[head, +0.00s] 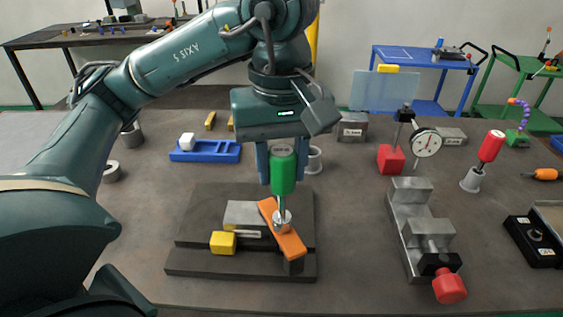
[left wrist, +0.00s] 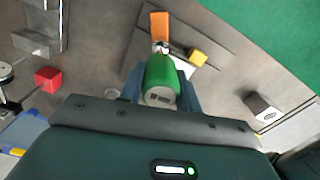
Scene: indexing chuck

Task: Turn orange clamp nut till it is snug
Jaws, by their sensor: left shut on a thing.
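My left gripper (head: 283,175) is shut on the green handle (head: 284,180) of an upright driver. It also shows in the left wrist view, with blue fingers on both sides of the green handle (left wrist: 161,72). The driver's metal lower end (head: 282,217) comes down at the orange clamp strap (head: 289,242). The clamp nut is hidden at this end, and I cannot tell how fully the driver sits on it. My right gripper is not in view.
A yellow block (head: 223,242) sits at the front of the plate. A grey vise-like fixture with a red knob (head: 449,286) and a dial gauge (head: 426,143) on a red base stand to the right. A blue tray (head: 205,154) lies behind. The table between plate and fixture is clear.

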